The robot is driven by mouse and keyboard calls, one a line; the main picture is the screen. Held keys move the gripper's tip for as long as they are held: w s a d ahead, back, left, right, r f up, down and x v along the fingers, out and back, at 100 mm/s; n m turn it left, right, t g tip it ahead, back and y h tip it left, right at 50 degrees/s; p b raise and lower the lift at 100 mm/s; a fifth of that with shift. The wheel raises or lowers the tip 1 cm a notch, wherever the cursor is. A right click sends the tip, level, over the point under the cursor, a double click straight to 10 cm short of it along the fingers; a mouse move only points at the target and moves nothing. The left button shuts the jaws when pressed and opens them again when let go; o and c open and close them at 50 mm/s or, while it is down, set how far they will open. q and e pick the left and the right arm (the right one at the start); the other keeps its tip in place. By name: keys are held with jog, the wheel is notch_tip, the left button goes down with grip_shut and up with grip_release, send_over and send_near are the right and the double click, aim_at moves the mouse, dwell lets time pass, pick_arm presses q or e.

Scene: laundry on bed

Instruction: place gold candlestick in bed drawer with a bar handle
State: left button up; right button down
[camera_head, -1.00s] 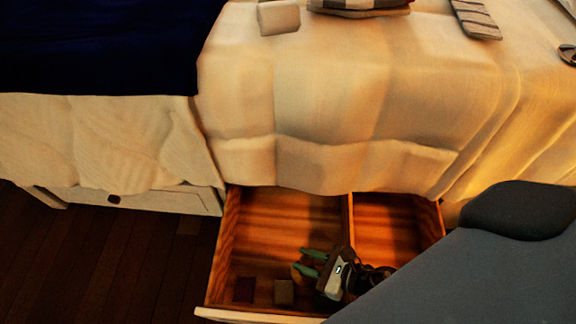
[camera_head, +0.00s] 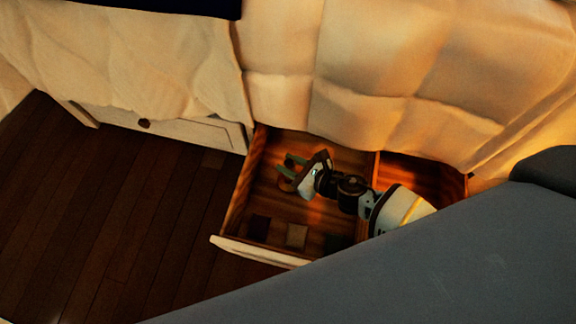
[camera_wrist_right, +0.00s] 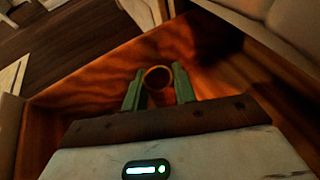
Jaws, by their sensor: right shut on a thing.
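My right gripper (camera_head: 286,174) is inside the open bed drawer (camera_head: 250,248), in its larger left compartment. Its green fingers are shut on the gold candlestick (camera_head: 284,185), which looks brown and is mostly hidden by the fingers in the head view. In the right wrist view, the candlestick (camera_wrist_right: 158,78) shows as a round gold rim between the two fingertips (camera_wrist_right: 158,86). I cannot tell whether it touches the drawer floor. The drawer's front panel is seen from above, so its handle is hidden. My left gripper is not in view.
Small square items lie near the drawer front: a dark one (camera_head: 258,228), a tan one (camera_head: 297,235) and a dark green one (camera_head: 335,243). A divider splits the drawer. The bedspread (camera_head: 370,60) hangs over the back.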

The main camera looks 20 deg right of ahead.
jog(key=shift+w+a, duration=0.1)
jog(key=shift+w, duration=0.15)
jog(key=shift+w+f+b, duration=0.2)
jog(key=shift+f+b, duration=0.05)
jog(key=shift+b, duration=0.05)
notch_tip(320, 180, down, 3)
jog(key=shift+b, duration=1.25)
jog(key=shift+f+b, duration=0.3)
jog(key=shift+b, duration=0.05)
jog(key=c, duration=1.1)
grip_release()
jog(key=shift+r, duration=0.1)
jog(key=shift+r+p, duration=0.25)
jog(key=shift+p, duration=0.15)
jog(key=p+v, duration=0.3)
jog(key=v, duration=0.9)
jog(key=shift+s, duration=0.1)
